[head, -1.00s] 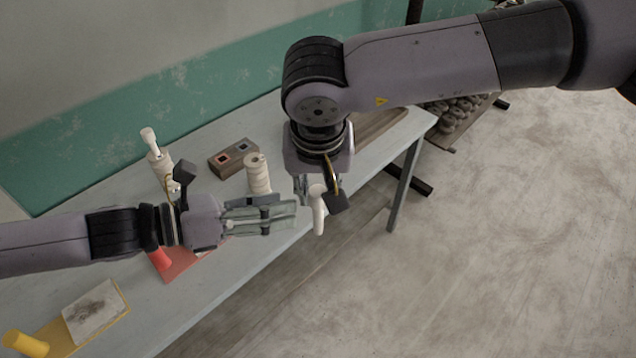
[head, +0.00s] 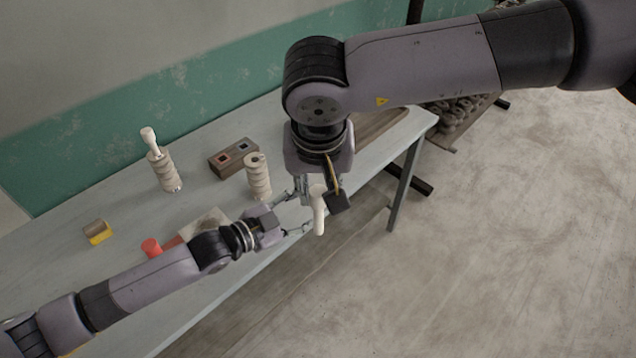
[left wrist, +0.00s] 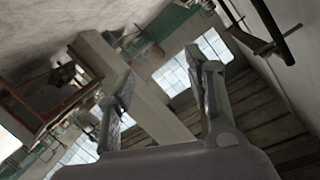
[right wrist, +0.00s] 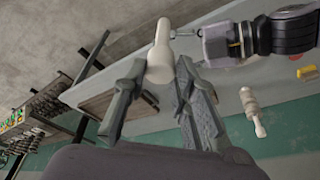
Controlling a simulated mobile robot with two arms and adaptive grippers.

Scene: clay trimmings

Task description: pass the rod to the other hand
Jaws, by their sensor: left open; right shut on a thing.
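The rod (head: 319,213) is off-white with a rounded end. My right gripper (head: 311,190) is shut on it and holds it hanging down, past the table's front edge. In the right wrist view the rod (right wrist: 160,56) stands out between the two fingertips. My left gripper (head: 293,213) is open and empty, just left of the rod, with its fingers pointing toward it. The left wrist view shows the left fingers (left wrist: 163,72) spread with nothing between them; the rod does not show there. I cannot tell whether the left fingers touch the rod.
On the grey-blue table (head: 130,262) stand a ribbed cream holder (head: 259,181), another with a pale peg in it (head: 168,175), and a brown block with square holes (head: 228,163). A red cylinder (head: 151,247) and a yellow-and-brown block (head: 97,234) lie left. Open floor lies right.

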